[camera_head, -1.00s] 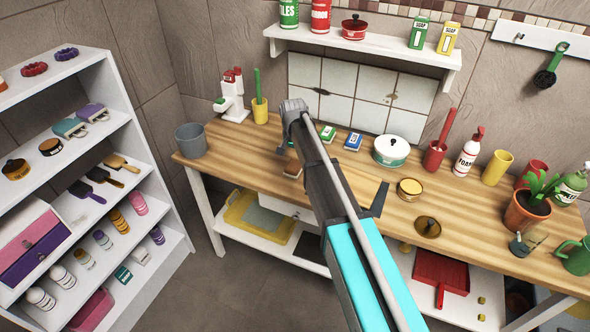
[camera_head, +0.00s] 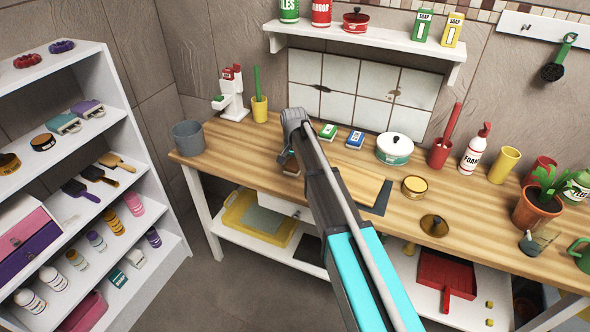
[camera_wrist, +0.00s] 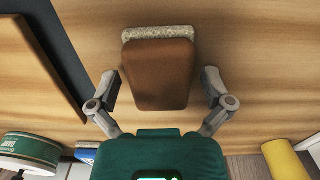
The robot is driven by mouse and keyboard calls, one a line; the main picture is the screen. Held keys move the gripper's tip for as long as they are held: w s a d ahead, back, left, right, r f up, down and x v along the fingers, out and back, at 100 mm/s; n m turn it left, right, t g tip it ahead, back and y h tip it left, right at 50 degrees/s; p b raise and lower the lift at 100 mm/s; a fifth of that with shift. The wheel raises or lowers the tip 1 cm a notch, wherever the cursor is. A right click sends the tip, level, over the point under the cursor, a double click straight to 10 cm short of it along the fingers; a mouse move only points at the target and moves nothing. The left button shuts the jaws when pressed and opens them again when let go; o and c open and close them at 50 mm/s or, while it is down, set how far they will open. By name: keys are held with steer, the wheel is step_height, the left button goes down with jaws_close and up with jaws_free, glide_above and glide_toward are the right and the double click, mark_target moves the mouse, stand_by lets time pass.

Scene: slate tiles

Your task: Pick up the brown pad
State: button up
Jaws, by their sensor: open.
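The brown pad (camera_wrist: 158,75) lies on the wooden worktop, with a speckled grey layer showing along its far edge in the wrist view. My gripper (camera_wrist: 160,78) is open, with one finger on each side of the pad's near part and a gap to each side. Nothing is held.
A wooden board on a dark sheet (camera_head: 362,188) lies right of my arm.

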stand_by(0.5)
steer(key=shift+s+r, duration=0.1)
steer(key=shift+s, duration=0.05)
steer(key=c, duration=0.9)
